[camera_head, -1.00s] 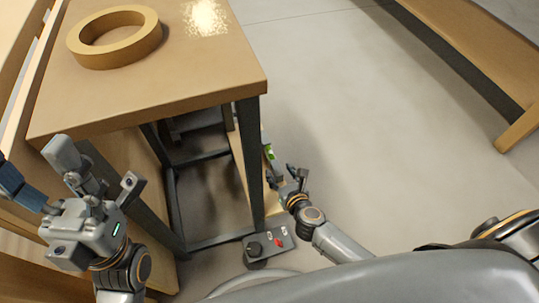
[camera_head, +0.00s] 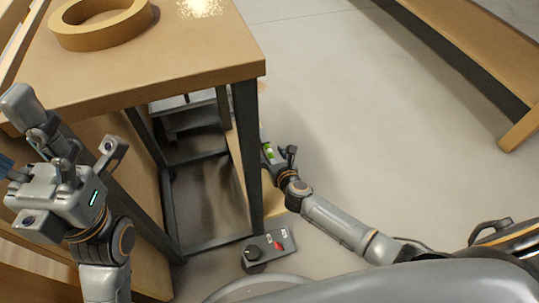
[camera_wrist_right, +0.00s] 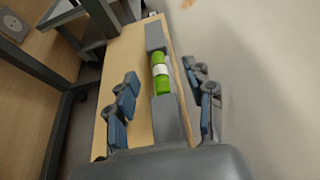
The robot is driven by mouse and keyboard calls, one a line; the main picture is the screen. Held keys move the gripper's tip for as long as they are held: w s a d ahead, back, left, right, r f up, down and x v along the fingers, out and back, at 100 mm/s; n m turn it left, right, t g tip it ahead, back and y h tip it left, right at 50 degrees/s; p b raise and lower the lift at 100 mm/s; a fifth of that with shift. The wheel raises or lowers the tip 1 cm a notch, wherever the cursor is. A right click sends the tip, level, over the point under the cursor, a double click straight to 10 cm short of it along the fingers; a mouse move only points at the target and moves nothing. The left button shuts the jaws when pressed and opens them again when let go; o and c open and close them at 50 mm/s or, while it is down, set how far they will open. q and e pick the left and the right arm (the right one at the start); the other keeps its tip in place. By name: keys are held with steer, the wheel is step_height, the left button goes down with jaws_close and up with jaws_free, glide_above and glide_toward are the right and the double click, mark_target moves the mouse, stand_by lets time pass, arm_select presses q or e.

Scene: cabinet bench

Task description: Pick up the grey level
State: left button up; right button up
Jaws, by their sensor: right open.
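The grey level (camera_wrist_right: 162,104), with a bright green vial in its middle, lies along a light wooden surface in the right wrist view. Its green vial (camera_head: 268,152) also shows in the head view, beside the dark table leg. My right gripper (camera_wrist_right: 166,100) is open, with one blue-padded finger on each side of the level and visible gaps between. In the head view the right gripper (camera_head: 279,158) is low beside the table and partly covers the level. My left gripper (camera_head: 62,130) is open and empty at the left, in front of the table.
A tan ring (camera_head: 100,35) lies on the wooden tabletop (camera_head: 190,60). A dark table leg (camera_head: 247,150) stands close to the right gripper. A grey box (camera_head: 262,252) with a knob and red switch sits below. Open floor (camera_head: 370,130) lies to the right.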

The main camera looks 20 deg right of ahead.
jaws_close()
steer(key=shift+r, duration=0.15)
